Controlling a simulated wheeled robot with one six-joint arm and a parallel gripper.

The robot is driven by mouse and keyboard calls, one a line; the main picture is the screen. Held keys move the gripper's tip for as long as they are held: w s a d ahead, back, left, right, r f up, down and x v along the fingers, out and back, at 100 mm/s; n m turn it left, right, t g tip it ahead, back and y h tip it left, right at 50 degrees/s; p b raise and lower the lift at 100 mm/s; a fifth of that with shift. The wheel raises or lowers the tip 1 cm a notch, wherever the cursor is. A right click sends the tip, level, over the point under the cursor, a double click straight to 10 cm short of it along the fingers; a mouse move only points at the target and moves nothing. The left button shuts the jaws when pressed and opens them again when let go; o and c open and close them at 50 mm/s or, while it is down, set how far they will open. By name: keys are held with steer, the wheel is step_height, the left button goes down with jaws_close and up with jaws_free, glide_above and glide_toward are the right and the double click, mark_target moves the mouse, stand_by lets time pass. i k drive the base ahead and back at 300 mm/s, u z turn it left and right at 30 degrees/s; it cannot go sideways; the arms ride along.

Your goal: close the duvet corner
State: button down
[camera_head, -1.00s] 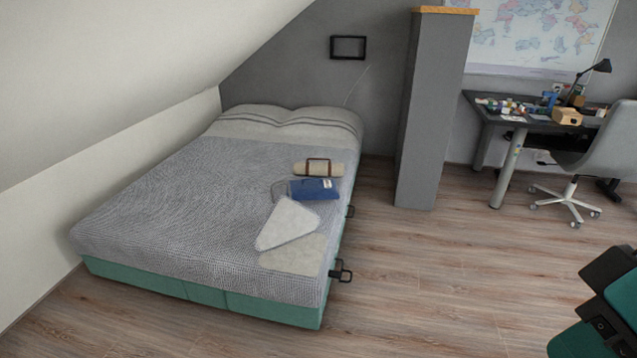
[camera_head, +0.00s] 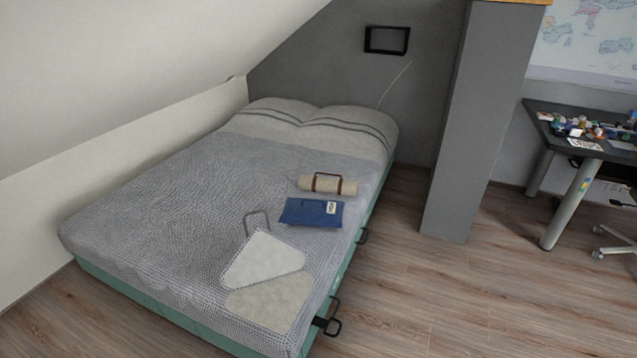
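The bed (camera_head: 150,215) stands against the sloped wall, covered by a grey woven duvet. Near its front right corner a light grey flap, the duvet corner (camera_head: 262,262), lies folded back on the top. A grey loop handle (camera_head: 258,218) stands at the flap's far tip. A beige patch (camera_head: 270,302) shows beside the flap, towards the bed's front corner. My gripper is not in view.
A blue folded item (camera_head: 310,212) and a beige roll with a brown strap (camera_head: 327,185) lie on the bed beyond the flap. Black handles (camera_head: 328,318) stick out from the bed's right side. A grey pillar (camera_head: 470,130) and a desk (camera_head: 580,140) stand to the right. Wooden floor between is clear.

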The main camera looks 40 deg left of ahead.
mark_target(264, 256)
steer(key=u, duration=0.05)
steer(key=i, duration=1.6)
steer(key=u, duration=0.95)
steer(key=i, duration=0.85)
steer(key=u, duration=1.4)
steer(key=i, duration=0.5)
steer(key=u, duration=0.45)
